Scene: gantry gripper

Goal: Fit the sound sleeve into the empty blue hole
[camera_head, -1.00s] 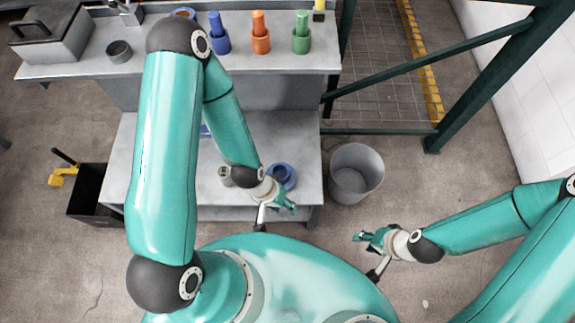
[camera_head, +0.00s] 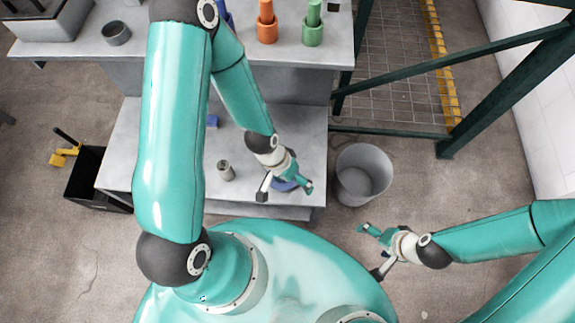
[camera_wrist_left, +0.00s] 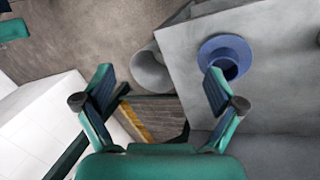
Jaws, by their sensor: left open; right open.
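The blue holder (camera_head: 283,186) stands near the right front of the low grey table and is mostly covered by my left gripper. In the left wrist view, the blue holder (camera_wrist_left: 207,50) shows as a wide flange around a round, dark opening. My left gripper (camera_head: 297,180) is open and empty above it. In the wrist view, its fingers (camera_wrist_left: 158,92) are spread, with the holder up and right. A small grey cylindrical piece (camera_head: 226,171) stands left of the holder. A small blue piece (camera_head: 212,121) is farther back, partly hidden by my arm. My right gripper (camera_head: 372,235) is open and empty.
A grey bin (camera_head: 363,174) stands right of the low table. The upper bench holds orange (camera_head: 267,24) and green (camera_head: 313,27) pieces in holders and a grey cup (camera_head: 116,33). A black crate (camera_head: 98,180) is at left. A green steel frame (camera_head: 480,110) stands right.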

